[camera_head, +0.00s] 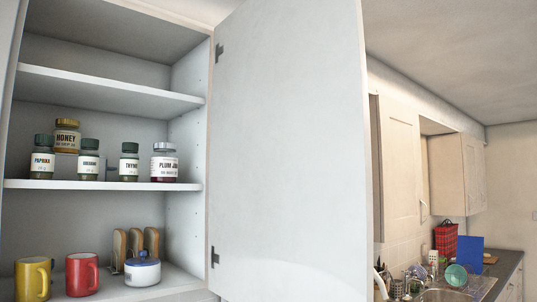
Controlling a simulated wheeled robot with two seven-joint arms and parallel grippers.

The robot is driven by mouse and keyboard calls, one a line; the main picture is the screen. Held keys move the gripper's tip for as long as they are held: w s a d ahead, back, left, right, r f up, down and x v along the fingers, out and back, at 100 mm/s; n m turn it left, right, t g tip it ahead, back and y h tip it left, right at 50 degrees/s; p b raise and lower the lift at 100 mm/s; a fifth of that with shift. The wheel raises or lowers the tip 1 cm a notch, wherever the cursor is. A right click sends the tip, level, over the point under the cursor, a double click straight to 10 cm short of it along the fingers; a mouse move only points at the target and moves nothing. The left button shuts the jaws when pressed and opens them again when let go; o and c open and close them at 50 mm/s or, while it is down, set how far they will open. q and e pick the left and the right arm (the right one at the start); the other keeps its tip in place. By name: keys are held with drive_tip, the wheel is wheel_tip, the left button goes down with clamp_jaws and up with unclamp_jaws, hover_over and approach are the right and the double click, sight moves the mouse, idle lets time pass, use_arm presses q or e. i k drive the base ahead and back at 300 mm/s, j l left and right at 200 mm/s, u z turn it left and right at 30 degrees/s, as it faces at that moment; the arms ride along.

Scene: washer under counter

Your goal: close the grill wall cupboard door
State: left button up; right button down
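The cupboard door (287,150) stands wide open, hinged at the right side of the wall cupboard. Its plain pale inner face is toward me and two dark hinges show along its left edge. The cupboard (110,88) is open at the left, with shelves inside. The door's far face and any handle on it are hidden. Neither of my grippers is in view.
The middle shelf holds several jars, among them honey (66,137) and plum jam (164,163). Below are a yellow mug (31,279), a red mug (80,274) and a white pot (142,270). Other wall cupboards (398,165) and a cluttered sink (447,294) are at right.

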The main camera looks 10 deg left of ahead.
sight(290, 210)
drive_tip(key=u, duration=0.5)
drive_tip(key=i+l+u, duration=0.1)
drive_tip(key=u, duration=0.35)
drive_tip(key=l+u, duration=0.2)
drive_tip(key=u, duration=0.3)
drive_tip(key=l+u, duration=0.45)
drive_tip(key=l, duration=0.45)
drive_tip(key=l+u, duration=0.4)
drive_tip(key=l, duration=0.5)
drive_tip(key=k+l, duration=0.1)
drive_tip(key=l, duration=0.55)
drive_tip(key=k, duration=0.05)
